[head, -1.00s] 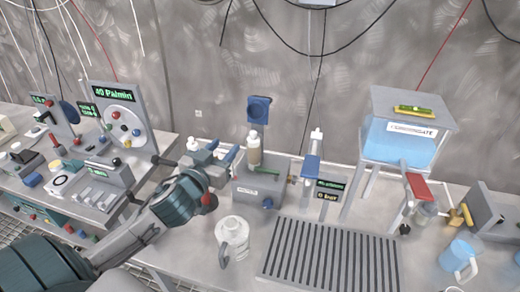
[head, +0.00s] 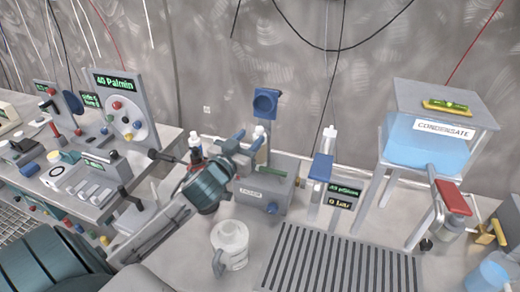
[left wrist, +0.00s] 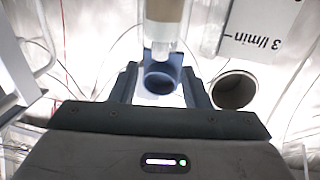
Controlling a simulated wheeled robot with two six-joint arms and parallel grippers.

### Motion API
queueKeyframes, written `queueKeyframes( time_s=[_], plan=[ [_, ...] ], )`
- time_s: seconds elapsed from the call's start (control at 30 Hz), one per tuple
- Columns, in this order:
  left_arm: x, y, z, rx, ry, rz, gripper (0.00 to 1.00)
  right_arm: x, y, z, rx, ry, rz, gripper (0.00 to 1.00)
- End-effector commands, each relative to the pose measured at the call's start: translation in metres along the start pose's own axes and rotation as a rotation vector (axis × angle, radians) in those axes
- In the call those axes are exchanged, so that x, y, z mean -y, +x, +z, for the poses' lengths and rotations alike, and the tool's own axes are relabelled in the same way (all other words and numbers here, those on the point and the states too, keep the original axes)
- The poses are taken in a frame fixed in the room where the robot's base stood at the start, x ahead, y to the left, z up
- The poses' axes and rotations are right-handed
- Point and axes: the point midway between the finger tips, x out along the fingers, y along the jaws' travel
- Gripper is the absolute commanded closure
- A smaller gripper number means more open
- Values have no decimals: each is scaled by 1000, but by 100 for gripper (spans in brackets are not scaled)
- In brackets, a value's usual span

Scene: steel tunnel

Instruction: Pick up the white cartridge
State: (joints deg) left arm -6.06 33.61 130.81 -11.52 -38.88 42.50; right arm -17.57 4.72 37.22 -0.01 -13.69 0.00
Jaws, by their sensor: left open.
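An upright cylinder with a tan body and a white top (head: 259,140) stands at the grey labelled block (head: 262,192). It is partly hidden behind my left gripper (head: 245,150). A slim white cartridge-like piece (head: 328,143) stands on a blue-topped post to the right. I cannot tell for sure which is the white cartridge. My left gripper is open and empty, its fingers toward the tan cylinder. In the left wrist view a tan cylinder with a pale end (left wrist: 165,25) shows just beyond the open fingers (left wrist: 160,85), apparently apart from them.
A white jug (head: 230,245) stands below my left gripper. A white-capped bottle (head: 195,145) is close behind it. A slotted grate (head: 340,262) and condensate tank (head: 430,145) lie right.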

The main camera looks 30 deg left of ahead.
Motion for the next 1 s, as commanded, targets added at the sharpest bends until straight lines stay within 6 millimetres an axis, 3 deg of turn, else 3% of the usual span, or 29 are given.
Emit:
queueKeyframes(
  time_s=[0.23,0.5,0.8,1.0],
  plan=[
    [0,19,-2,1,-3,-1,58,0,-8,4,7,0,-1,100],
    [0,57,0,0,-2,0,58,2,-23,6,10,2,-4,100],
    [0,62,3,1,0,1,58,2,-23,3,3,2,-4,100],
    [0,62,2,1,0,1,95,2,-23,3,3,2,-4,100]
  ],
)
